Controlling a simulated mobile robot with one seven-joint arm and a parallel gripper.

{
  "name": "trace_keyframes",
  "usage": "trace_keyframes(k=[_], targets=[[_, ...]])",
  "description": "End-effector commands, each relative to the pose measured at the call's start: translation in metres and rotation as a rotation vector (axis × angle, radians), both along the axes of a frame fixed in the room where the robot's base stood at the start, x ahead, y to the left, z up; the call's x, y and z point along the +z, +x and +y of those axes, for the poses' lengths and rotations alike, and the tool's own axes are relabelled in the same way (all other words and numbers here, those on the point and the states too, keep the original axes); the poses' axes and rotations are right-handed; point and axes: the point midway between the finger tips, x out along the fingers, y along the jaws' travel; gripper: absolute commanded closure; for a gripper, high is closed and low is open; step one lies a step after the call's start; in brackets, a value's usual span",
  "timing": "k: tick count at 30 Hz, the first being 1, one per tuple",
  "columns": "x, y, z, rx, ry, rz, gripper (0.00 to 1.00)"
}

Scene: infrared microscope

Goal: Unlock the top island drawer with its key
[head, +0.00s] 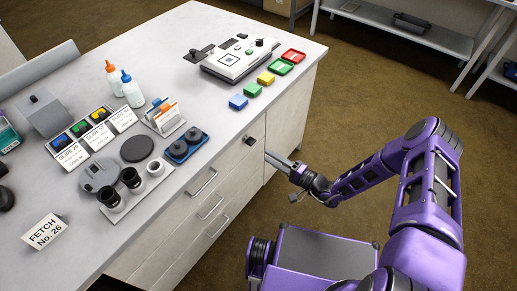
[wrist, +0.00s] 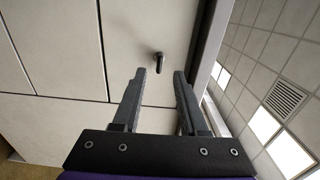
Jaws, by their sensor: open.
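The island (head: 170,200) has a stack of drawers on its front; the top drawer has a bar handle (head: 202,182). A small dark piece (head: 250,141) sits high on the front, right of the handles. The wrist view shows a small dark key-like piece (wrist: 159,60) sticking out of a pale front panel; I cannot tell whether it is the key or part of the lock. My gripper (head: 270,158) is open and empty, close to the island front. In the wrist view its fingertips (wrist: 160,73) lie on either side of the dark piece's line, apart from it.
The island top holds a white instrument (head: 235,60), coloured trays (head: 265,78), bottles (head: 132,90), slide boxes and a card (head: 44,231) reading "FETCH No. 26". Lower drawer handles (head: 210,207) stick out left of my gripper.

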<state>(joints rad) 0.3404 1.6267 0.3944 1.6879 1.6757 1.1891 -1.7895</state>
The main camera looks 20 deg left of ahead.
Motion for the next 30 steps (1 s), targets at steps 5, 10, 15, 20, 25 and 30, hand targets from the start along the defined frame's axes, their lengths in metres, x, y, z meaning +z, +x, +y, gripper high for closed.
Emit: trace_keyframes(k=[5,10,15,20,25,30], targets=[[0.0,-0.015,-0.041,-0.003,-0.002,0.0,0.57],[0.0,-0.027,-0.066,-0.002,0.0,-0.001,0.57],[0.0,-0.032,-0.078,0.0,0.0,-0.001,0.57],[0.0,-0.033,-0.08,0.001,0.0,-0.001,0.57],[0.0,-0.033,-0.08,0.001,0.0,-0.001,0.57],[0.0,-0.033,-0.079,0.001,0.0,-0.001,0.57]])
